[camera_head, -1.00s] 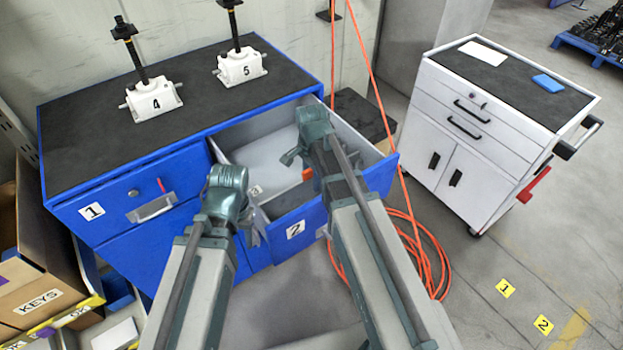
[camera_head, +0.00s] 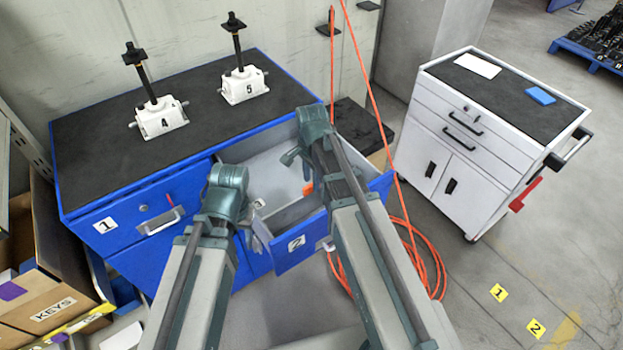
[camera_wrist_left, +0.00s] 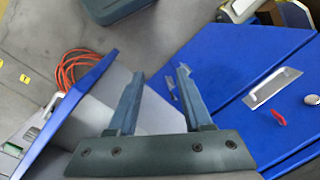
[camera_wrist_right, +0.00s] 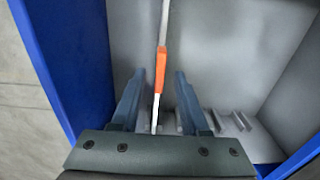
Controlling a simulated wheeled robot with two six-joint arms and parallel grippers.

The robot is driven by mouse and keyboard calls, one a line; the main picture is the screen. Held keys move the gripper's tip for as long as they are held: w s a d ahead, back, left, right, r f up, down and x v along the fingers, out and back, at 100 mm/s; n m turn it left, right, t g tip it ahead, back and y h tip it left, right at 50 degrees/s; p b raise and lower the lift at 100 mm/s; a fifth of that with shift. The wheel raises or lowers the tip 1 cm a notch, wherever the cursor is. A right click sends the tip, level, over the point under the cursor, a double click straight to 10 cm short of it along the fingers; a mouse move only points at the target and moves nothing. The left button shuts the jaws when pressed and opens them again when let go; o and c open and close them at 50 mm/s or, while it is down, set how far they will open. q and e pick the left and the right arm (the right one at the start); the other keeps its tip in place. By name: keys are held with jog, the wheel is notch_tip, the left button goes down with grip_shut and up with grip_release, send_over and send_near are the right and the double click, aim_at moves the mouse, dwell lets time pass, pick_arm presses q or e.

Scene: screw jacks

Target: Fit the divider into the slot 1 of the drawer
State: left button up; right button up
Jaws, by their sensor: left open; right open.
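The blue drawer (camera_head: 290,252) labelled 2 is pulled open, with a grey interior. A thin white divider with an orange part (camera_wrist_right: 161,65) shows upright, edge-on, in the right wrist view; its orange part (camera_head: 308,188) also shows inside the drawer in the head view. Pale slot ridges (camera_wrist_right: 225,120) line the drawer beyond my right fingers. My right gripper (camera_wrist_right: 158,78) is open over the drawer, its fingers on either side of the divider's line; contact cannot be told. My left gripper (camera_wrist_left: 160,72) is open and empty by the drawer's left front corner. The slot numbers are not clearly readable.
The blue cabinet (camera_head: 100,180) carries two white screw jacks, 4 (camera_head: 160,118) and 5 (camera_head: 243,86). A white cart (camera_head: 470,150) stands at right. An orange hose (camera_head: 425,255) lies coiled near the drawer. Boxes (camera_head: 55,300) stand at lower left.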

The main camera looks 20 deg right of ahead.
pick_arm(q)
notch_tip(320, 180, up, 5)
jog(key=p, duration=0.4)
jog(key=shift+r, duration=0.1)
pick_arm(e)
notch_tip(320, 180, up, 5)
jog(key=shift+r, duration=0.15)
